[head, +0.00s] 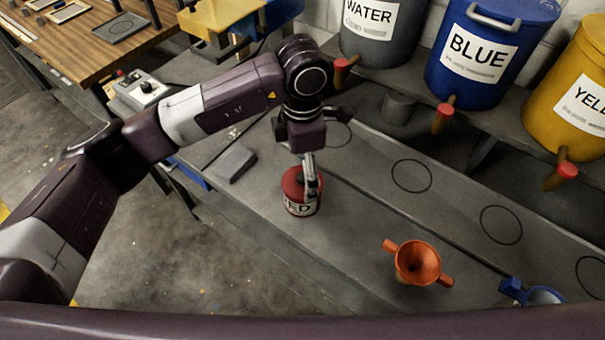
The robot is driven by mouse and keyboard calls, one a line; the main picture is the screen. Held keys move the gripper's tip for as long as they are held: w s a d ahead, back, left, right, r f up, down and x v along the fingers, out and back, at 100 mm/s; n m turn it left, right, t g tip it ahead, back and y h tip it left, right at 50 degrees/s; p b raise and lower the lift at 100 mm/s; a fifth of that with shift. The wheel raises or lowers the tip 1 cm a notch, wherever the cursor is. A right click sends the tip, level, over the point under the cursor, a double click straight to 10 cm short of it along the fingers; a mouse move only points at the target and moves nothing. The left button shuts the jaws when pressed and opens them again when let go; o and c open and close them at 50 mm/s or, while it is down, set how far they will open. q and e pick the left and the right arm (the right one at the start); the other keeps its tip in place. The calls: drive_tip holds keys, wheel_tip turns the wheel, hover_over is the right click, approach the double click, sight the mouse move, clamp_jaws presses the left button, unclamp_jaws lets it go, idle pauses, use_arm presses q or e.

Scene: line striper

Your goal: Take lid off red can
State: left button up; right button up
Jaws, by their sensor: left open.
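The red can (300,206) stands upright on the grey bench, with a white label on its front partly reading "RED". Its red lid (293,180) appears to be on top, partly hidden by my gripper. My left gripper (311,184) reaches down from above with its fingers at the right side of the can's top. It is open. Whether a finger touches the lid or the can cannot be told. My right gripper is not in view.
An orange funnel (417,263) and a blue item (535,294) lie to the right on the bench. A grey block (235,163) lies left of the can. WATER (378,45), BLUE (487,60) and yellow (575,95) barrels with red-tipped taps stand behind.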

use_arm(q)
drive_tip(key=shift+f, duration=0.75)
drive_tip(key=shift+c, duration=0.6)
clamp_jaws()
